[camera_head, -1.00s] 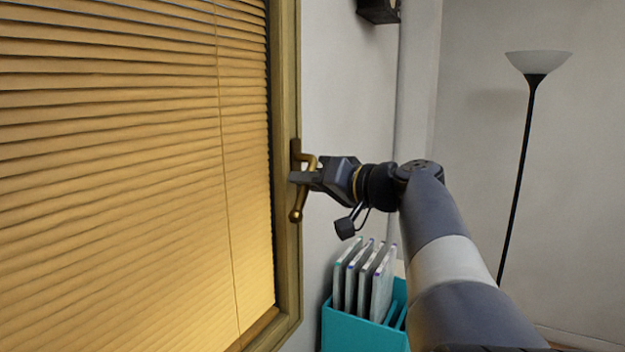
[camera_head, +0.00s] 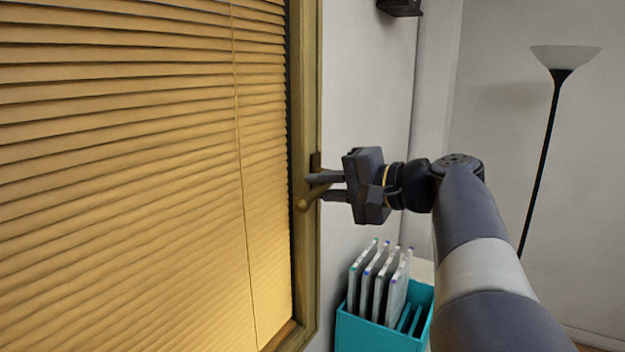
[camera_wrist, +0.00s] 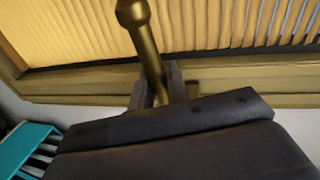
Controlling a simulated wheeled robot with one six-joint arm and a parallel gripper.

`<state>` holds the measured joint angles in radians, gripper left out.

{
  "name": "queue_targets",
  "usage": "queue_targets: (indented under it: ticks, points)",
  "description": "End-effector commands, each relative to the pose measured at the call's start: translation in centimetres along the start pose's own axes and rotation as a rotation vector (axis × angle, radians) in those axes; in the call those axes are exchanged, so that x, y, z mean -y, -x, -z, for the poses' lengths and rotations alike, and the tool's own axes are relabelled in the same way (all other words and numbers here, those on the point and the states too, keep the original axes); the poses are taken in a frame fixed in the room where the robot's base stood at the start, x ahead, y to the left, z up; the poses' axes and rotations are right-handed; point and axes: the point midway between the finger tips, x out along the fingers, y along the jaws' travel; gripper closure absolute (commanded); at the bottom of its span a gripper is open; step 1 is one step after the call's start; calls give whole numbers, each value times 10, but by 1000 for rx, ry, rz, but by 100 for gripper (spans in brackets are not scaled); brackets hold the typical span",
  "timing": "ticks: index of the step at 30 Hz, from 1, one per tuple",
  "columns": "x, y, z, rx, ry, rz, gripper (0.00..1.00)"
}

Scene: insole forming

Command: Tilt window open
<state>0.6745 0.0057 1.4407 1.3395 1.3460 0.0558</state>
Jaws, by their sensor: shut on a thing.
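The window (camera_head: 306,110) has a wooden frame, and a lowered tan blind (camera_head: 130,170) covers its pane. A brass handle (camera_head: 305,202) sits on the right side of the frame. It is turned away from hanging straight down, and its rounded end points toward the lower left. My gripper (camera_head: 318,187) is shut on the handle, with one finger above and one below it. In the wrist view the handle (camera_wrist: 143,45) runs up from between the two fingers (camera_wrist: 158,88) to its knob. The handle's pivot is partly hidden by the upper finger. The window sits flush in its frame.
A teal rack (camera_head: 375,335) with several white cases (camera_head: 372,282) stands below my arm and also shows in the wrist view (camera_wrist: 22,148). A black floor lamp (camera_head: 541,145) stands to the right. A dark fixture (camera_head: 400,6) is on the wall above.

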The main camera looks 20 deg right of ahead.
Motion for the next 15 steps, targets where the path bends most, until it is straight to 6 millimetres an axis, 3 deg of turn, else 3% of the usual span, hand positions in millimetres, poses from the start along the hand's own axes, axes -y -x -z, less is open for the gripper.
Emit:
queue_targets:
  ticks: [15]
  points:
    - [2, 2, -1, 10, -55, 1, 100]
